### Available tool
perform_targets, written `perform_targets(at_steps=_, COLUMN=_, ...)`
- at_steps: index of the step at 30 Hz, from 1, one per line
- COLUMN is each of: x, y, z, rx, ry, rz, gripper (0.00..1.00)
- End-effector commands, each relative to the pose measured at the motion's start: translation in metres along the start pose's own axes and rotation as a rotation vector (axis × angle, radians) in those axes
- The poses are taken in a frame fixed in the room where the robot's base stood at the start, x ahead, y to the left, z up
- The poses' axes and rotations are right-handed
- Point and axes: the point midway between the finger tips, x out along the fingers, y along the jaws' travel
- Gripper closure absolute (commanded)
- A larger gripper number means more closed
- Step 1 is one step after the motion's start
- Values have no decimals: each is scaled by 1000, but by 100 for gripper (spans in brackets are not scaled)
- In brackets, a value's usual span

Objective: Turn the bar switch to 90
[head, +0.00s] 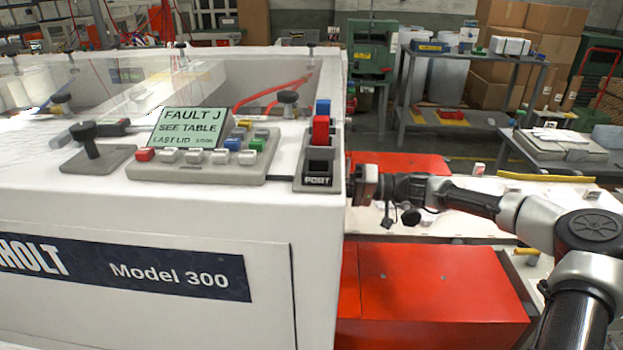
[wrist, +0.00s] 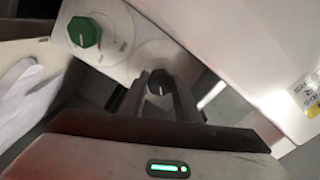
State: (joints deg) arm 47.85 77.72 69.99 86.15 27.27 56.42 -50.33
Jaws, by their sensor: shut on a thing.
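The black bar switch (wrist: 160,82), with a pale pointer line, sits on a round plate on a light panel in the wrist view. My gripper (wrist: 159,95) is shut on it, one dark finger on each side. The scale marks around this switch are too faint to read, so I cannot tell its angle. In the head view my gripper (head: 361,186) is at the right side of the white machine (head: 150,230); the switch is hidden there.
A green knob (wrist: 84,32) on a marked dial is up and left of the switch. A white glove-like thing (wrist: 28,90) lies at the left. A red box (head: 430,295) stands below my arm. The machine's top carries a screen (head: 187,128) reading "FAULT J, SEE TABLE".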

Motion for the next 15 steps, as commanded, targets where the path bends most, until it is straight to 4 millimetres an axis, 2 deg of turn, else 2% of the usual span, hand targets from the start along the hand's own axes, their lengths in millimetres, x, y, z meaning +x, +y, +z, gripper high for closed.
perform_targets(at_steps=15, x=-1, y=1, z=0, rx=66, ry=0, rz=1, gripper=93)
